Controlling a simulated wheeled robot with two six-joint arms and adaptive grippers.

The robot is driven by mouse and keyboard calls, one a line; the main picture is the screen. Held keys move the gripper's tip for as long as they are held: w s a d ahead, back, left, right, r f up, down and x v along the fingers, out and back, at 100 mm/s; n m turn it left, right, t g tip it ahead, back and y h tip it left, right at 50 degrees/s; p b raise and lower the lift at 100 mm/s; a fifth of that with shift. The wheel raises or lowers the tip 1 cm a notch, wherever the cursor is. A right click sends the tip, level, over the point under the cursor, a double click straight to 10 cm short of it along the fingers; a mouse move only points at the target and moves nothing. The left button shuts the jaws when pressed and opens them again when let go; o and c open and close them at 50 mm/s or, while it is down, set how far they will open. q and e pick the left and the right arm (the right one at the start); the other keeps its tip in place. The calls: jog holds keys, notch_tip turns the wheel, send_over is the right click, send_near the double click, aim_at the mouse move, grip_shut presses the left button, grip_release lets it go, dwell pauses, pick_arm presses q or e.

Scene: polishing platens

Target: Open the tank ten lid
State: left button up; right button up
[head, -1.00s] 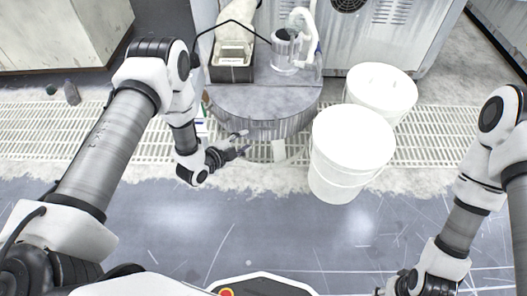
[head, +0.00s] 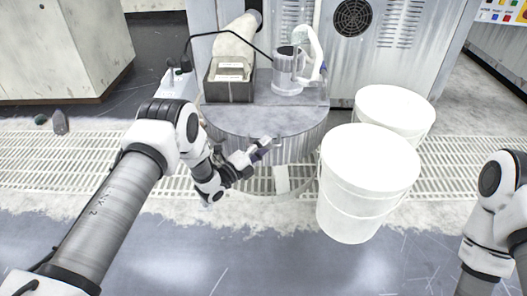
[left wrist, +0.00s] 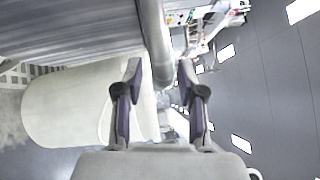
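A round metal tank (head: 303,146) with a flat grey lid (head: 255,118) stands in front of the machine. A small white tag (head: 281,179) hangs at its front; I cannot read it. My left gripper (head: 264,148) is at the front edge of the lid, in front of the tank's side. In the left wrist view its two fingers (left wrist: 159,68) are apart. A curved grey rim (left wrist: 155,40) lies beyond and in line with the gap. I cannot tell whether the fingers touch it. My right gripper is out of view; only its arm shows at right.
A dark box (head: 230,90) and a clear jug-like vessel (head: 288,72) stand on the tank top. Two white buckets, one nearer (head: 365,180) and one behind (head: 395,108), stand to the right. A floor grating (head: 90,160) runs across; the floor in front is clear.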

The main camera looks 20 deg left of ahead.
pick_arm(q)
grip_shut()
jog(key=shift+r, duration=0.1)
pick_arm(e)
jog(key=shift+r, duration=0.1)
